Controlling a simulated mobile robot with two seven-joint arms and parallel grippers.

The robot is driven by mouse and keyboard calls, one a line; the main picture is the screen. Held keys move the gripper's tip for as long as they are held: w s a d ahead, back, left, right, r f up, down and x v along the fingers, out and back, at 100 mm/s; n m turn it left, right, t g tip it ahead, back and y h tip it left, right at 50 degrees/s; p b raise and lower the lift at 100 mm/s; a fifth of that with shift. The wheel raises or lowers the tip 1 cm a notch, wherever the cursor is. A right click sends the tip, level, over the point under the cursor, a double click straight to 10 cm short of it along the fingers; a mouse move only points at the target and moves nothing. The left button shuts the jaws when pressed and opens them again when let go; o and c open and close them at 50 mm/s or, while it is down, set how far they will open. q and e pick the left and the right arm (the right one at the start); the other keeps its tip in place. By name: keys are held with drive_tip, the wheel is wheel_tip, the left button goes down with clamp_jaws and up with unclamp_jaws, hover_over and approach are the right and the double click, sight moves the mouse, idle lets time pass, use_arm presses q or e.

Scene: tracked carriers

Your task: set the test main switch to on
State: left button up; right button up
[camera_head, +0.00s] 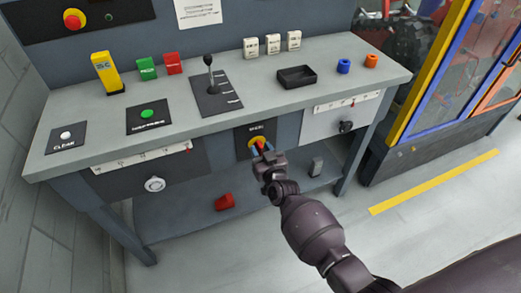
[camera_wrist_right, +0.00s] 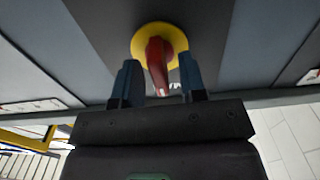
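The main switch (camera_head: 257,141) is a rotary switch with a red handle on a yellow round plate, set in a dark panel on the front of the grey bench. In the right wrist view the red handle (camera_wrist_right: 157,62) stands out from the yellow plate (camera_wrist_right: 140,41). My right gripper (camera_head: 262,151) is at the switch. In the wrist view its two blue-grey fingers (camera_wrist_right: 159,72) are apart, one on each side of the handle, with gaps visible. The switch's markings are mostly hidden or too small to read. My left gripper is not in view.
The bench top (camera_head: 208,133) holds a lever (camera_head: 210,75), a black tray (camera_head: 296,77), a green button (camera_head: 148,113) and several coloured blocks. A red block (camera_head: 225,201) lies on the lower shelf. A blue and yellow cabinet (camera_head: 440,90) stands at right. The floor in front is clear.

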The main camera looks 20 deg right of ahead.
drive_tip(key=shift+w, duration=0.15)
clamp_jaws()
drive_tip(key=shift+m, duration=0.3)
drive_tip(key=m, duration=0.3)
drive_tip(key=shift+d, duration=0.1)
drive_tip(key=m, duration=0.5)
drive_tip(key=shift+f, duration=0.15)
drive_tip(key=m+b, duration=0.1)
drive_tip(key=m, duration=0.3)
drive_tip(key=shift+d+f+m, duration=0.1)
drive_tip(key=shift+f+m, duration=0.05)
drive_tip(key=shift+m, duration=0.15)
drive_tip(key=m, duration=0.3)
drive_tip(key=shift+b, duration=0.4)
drive_tip(key=shift+m, duration=0.8)
